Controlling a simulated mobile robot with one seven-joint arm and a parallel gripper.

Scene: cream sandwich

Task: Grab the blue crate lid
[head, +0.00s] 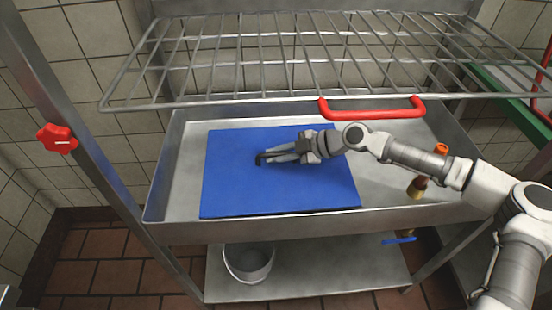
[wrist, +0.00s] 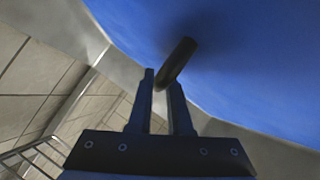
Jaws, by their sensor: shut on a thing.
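The blue crate lid (head: 240,195) is a flat blue panel lying in the metal basin. It also fills the upper right of the wrist view (wrist: 260,60). A small dark handle (wrist: 180,60) stands out from its surface. My gripper (head: 265,157) is over the middle of the lid, reaching in from the right. In the wrist view, my gripper (wrist: 164,82) has its two fingers on either side of the handle, shut on it. The fingers partly hide the handle's lower end.
A wire rack (head: 230,60) with a red handle (head: 372,113) hangs over the back of the basin (head: 300,232). Orange-topped taps (head: 440,149) stand at right. A bucket (head: 248,262) sits on the lower shelf. A red knob (head: 57,139) is on the left post.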

